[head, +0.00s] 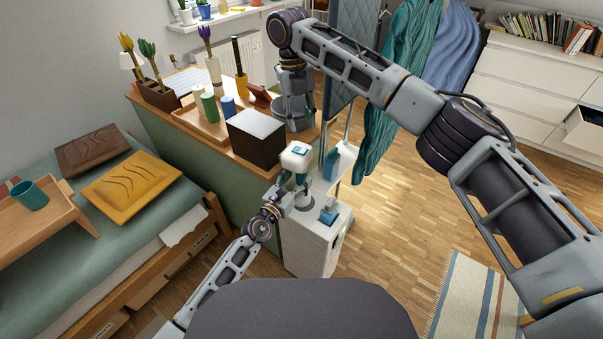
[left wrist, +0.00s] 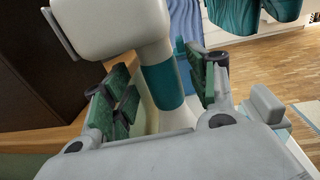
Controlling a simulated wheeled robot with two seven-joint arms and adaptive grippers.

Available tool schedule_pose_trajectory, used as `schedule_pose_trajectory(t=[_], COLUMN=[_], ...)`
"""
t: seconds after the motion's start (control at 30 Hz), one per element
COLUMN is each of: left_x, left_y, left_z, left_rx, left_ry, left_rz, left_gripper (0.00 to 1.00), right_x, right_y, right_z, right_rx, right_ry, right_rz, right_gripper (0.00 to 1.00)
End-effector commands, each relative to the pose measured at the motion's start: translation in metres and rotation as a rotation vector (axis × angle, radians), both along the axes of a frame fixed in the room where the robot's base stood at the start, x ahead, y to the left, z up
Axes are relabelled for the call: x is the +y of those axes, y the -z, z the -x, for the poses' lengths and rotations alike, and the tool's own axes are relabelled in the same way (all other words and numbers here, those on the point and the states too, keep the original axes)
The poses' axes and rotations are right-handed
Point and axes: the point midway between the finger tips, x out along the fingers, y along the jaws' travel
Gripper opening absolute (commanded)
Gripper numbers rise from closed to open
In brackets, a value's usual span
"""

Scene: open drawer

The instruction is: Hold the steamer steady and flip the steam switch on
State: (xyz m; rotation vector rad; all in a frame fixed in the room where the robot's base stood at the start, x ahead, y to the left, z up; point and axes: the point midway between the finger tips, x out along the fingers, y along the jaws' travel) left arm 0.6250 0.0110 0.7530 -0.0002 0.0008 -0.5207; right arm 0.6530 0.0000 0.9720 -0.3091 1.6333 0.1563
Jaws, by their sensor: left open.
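The white steamer (head: 297,158) stands upright on a white cabinet-like stand, its rounded head on top with a small teal square patch. I cannot tell whether that patch is the steam switch. My left gripper (head: 293,186) is at the steamer's neck, below the head. In the left wrist view, the steamer's white head (left wrist: 110,25) and its teal-banded neck (left wrist: 164,84) show; the neck lies between the open green-padded fingers, with gaps visible.
Hanging teal garments (head: 398,85) are behind; open wooden floor lies right.

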Motion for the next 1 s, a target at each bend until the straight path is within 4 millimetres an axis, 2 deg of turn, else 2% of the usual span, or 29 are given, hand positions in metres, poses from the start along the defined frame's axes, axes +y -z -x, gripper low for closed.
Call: schedule_pose_trajectory(t=[0.4,0.8,1.0], left_x=[-0.014,-0.015,-0.015], left_y=[0.0,0.0,0.0], left_z=[-0.024,-0.026,-0.026], left_rx=[0.0,0.0,0.0], left_ry=[0.0,0.0,0.0], left_rz=[0.0,0.0,0.0], left_gripper=[0.58,0.58,0.34], right_x=[0.0,0.0,0.0], right_y=[0.0,0.0,0.0], right_z=[0.0,0.0,0.0], right_rx=[0.0,0.0,0.0], right_ry=[0.0,0.0,0.0], right_rz=[0.0,0.0,0.0], right_gripper=[0.36,0.36,0.36])
